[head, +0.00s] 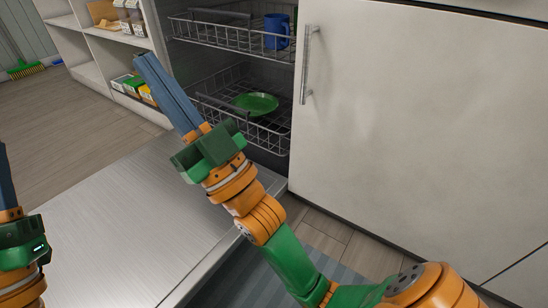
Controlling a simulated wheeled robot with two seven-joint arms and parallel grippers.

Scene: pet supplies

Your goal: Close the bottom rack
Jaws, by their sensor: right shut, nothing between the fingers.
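The bottom rack (268,137) is a grey wire basket low in the open dishwasher, with a green plate (256,104) lying in it. Its near left part is partly hidden behind my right gripper. My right gripper (147,64) is shut and empty, with its blue fingers pointing up and left. In the picture it stands left of the rack and above the lowered door (130,225); I cannot tell whether it touches the rack. My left gripper (3,160) is cut off by the left edge, so its jaw opening does not show.
The top rack (225,36) holds a blue mug (277,31). A white cabinet front with a metal handle (307,65) stands right of the opening. A white shelf (100,60) with boxes stands behind. Open wooden floor (50,105) lies at left.

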